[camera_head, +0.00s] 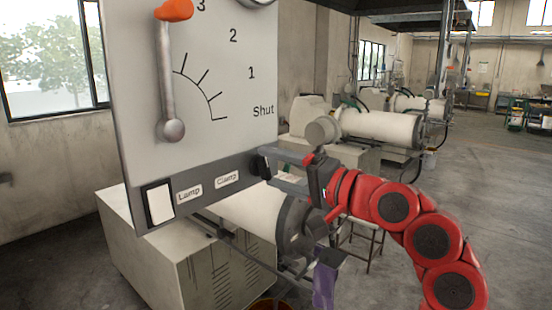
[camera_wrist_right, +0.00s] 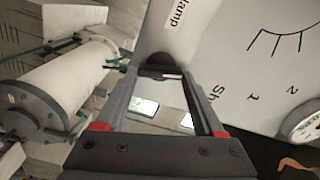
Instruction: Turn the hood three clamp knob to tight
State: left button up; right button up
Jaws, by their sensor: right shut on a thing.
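The hood panel (camera_head: 225,70) is a pale grey upright board with a dark strip along its bottom. The clamp knob (camera_head: 259,166) is a small black knob at the strip's right end, beside the "Clamp" label (camera_head: 227,178). My right gripper (camera_head: 270,166) reaches in from the right and is shut on the knob. In the right wrist view the dark round knob (camera_wrist_right: 158,60) sits between the two fingertips, which partly hide it. Which way the knob points is hard to tell. My left gripper is not in view.
A lever (camera_head: 167,85) with an orange grip stands upright on the panel, above a white "Lamp" switch (camera_head: 159,203). A milling drum (camera_head: 250,213) lies below and behind the panel. A purple cloth-like thing (camera_head: 324,287) hangs under my right arm. Open floor lies to the right.

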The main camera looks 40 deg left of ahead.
jog(key=shift+w+m+p, duration=0.1)
jog(key=shift+m+p, duration=1.2)
jog(key=shift+m, duration=0.4)
jog(key=o, duration=1.4)
jog(key=shift+d+f, duration=0.1)
